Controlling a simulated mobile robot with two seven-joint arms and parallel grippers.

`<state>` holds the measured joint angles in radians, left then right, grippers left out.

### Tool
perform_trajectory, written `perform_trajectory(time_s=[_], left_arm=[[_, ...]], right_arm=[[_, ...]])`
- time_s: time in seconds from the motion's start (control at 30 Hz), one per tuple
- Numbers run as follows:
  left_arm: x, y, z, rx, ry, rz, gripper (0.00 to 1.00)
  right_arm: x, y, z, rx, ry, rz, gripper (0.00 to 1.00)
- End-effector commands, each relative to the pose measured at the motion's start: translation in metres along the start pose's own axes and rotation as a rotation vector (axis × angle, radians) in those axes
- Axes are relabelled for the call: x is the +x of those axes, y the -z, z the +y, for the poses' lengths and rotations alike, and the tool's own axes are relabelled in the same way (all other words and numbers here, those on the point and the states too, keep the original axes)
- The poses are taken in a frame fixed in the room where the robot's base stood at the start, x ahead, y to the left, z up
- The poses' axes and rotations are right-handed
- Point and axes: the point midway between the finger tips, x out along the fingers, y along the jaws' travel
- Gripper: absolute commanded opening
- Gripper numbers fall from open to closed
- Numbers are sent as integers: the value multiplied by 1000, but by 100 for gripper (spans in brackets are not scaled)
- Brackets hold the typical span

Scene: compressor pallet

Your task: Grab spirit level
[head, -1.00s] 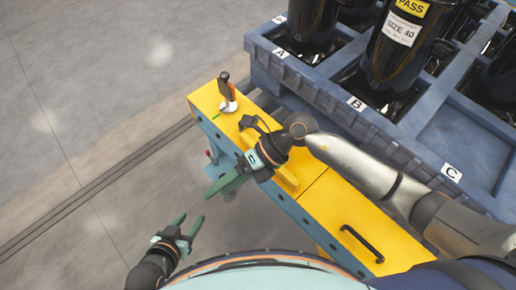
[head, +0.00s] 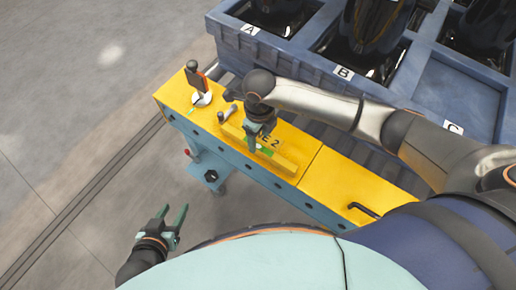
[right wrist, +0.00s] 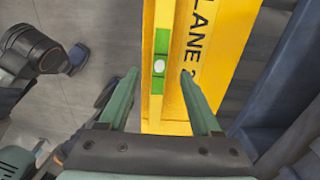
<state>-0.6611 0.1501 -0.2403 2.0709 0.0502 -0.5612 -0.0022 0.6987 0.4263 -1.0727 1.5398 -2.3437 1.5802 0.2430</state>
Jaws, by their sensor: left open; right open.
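The spirit level is a yellow bar with a green vial (head: 285,163). It lies along the yellow top of the lane cart (head: 320,178), beside black "LANE 2" lettering. In the right wrist view the spirit level (right wrist: 161,42) runs lengthwise between the fingers, its vial just beyond the tips. My right gripper (head: 252,143) is open, pointing down over the level, and partly hides it. In the right wrist view its fingertips (right wrist: 159,75) lie either side of the bar; contact cannot be told. My left gripper (head: 168,222) is open and empty over the floor at lower left.
An orange-and-black tool (head: 196,82) stands on a white disc at the cart's far end. A grey-black tool (head: 228,113) lies near the level. A black handle (head: 363,209) is at the near end. A blue pallet (head: 310,55) with black compressors stands behind. Floor at left is clear.

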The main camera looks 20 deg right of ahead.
Motion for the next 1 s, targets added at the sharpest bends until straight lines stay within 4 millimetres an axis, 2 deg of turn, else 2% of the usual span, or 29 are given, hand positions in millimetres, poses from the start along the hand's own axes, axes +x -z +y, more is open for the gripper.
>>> perform_trajectory(time_s=[0.4,0.7,1.0], left_arm=[[7,-12,-5,-1,9,-6,50],[6,-9,-6,-1,12,-1,50],[6,-9,-6,-1,11,0,50]], right_arm=[[51,-2,1,1,-2,-1,65],[54,-2,1,0,-1,-2,65],[54,-2,1,0,-1,-2,31]])
